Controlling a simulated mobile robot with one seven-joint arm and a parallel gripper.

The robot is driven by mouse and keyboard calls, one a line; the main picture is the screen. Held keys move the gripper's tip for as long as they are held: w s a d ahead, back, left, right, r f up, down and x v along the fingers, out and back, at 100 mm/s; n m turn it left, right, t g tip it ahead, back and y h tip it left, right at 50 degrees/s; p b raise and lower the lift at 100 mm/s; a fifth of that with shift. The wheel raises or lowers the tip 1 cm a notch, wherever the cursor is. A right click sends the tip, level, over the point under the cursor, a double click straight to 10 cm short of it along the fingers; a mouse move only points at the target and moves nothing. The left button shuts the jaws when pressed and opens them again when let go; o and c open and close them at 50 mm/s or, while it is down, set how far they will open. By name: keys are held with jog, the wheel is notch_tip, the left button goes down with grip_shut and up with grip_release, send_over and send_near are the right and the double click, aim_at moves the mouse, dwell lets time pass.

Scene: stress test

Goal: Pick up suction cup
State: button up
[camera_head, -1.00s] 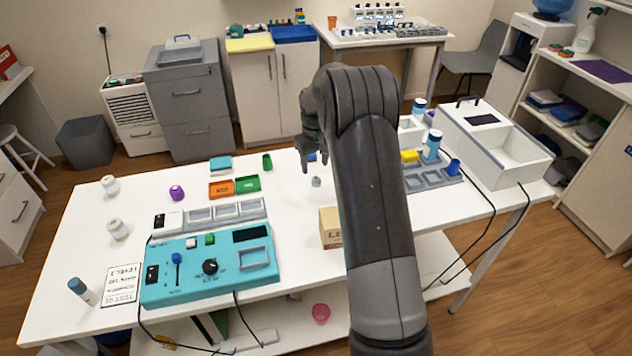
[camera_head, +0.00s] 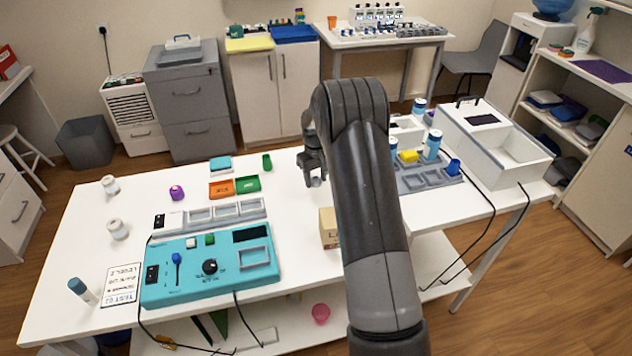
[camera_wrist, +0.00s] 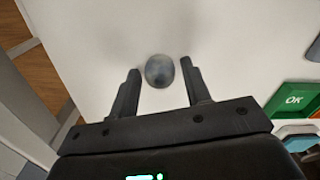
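The suction cup is most likely the small grey round thing (camera_wrist: 159,71) on the white table top. In the wrist view it lies between and slightly beyond the tips of my gripper's (camera_wrist: 161,80) two fingers, with a gap on each side. In the head view my gripper (camera_head: 313,183) is low over the table, and the grey thing (camera_head: 316,182) shows partly behind the fingers. My gripper is open and holds nothing. How high the fingertips are above the table is hard to tell.
A cardboard box (camera_head: 329,228) stands just in front of my gripper. Green (camera_head: 247,184) and orange (camera_head: 221,189) trays lie to the left, with a teal control panel (camera_head: 210,268) nearer. A grey slotted rack (camera_head: 425,180) is on the right. The table around the grey thing is clear.

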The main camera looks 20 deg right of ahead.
jog(key=c, duration=0.7)
jog(key=shift+c, duration=0.2)
